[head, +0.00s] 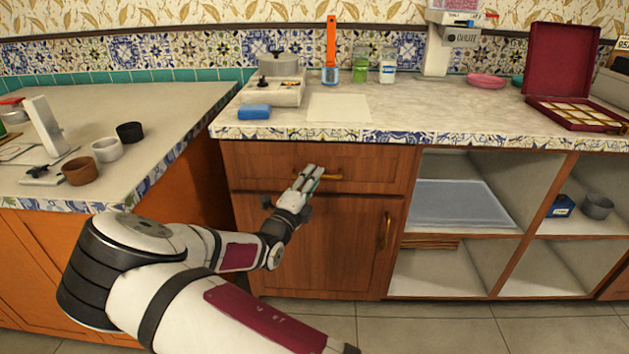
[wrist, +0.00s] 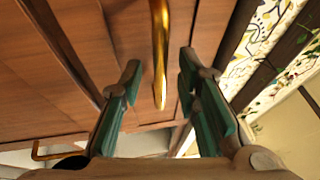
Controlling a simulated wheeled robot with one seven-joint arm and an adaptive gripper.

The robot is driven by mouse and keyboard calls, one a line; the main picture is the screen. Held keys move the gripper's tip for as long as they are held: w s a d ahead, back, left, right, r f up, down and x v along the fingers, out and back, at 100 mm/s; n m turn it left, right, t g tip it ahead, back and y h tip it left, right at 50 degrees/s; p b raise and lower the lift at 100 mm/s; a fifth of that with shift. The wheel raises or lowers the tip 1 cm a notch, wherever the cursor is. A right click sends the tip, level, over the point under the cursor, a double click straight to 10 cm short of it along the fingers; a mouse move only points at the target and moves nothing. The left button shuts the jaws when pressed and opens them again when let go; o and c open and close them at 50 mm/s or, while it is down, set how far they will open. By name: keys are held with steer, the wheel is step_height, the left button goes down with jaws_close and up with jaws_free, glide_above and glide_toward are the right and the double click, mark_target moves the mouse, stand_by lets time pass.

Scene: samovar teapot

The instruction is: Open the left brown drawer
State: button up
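The brown drawer (head: 262,167) is under the countertop, above a brown cabinet door, and looks closed in the head view. Its gold bar handle (head: 331,177) runs level across its front, partly hidden behind my gripper (head: 312,172). In the wrist view the handle (wrist: 160,60) points down between the two green-padded fingers of my gripper (wrist: 160,90). The fingers are apart, with space on both sides of the handle. I cannot tell how deep the handle sits between them.
The cabinet door (head: 325,245) below has its own upright gold handle (head: 387,230). Open shelves (head: 460,205) stand to the right. A counter (head: 90,110) with cups juts out on the left.

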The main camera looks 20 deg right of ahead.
steer(key=shift+x, duration=0.8)
steer(key=shift+c, duration=0.6)
jaws_close()
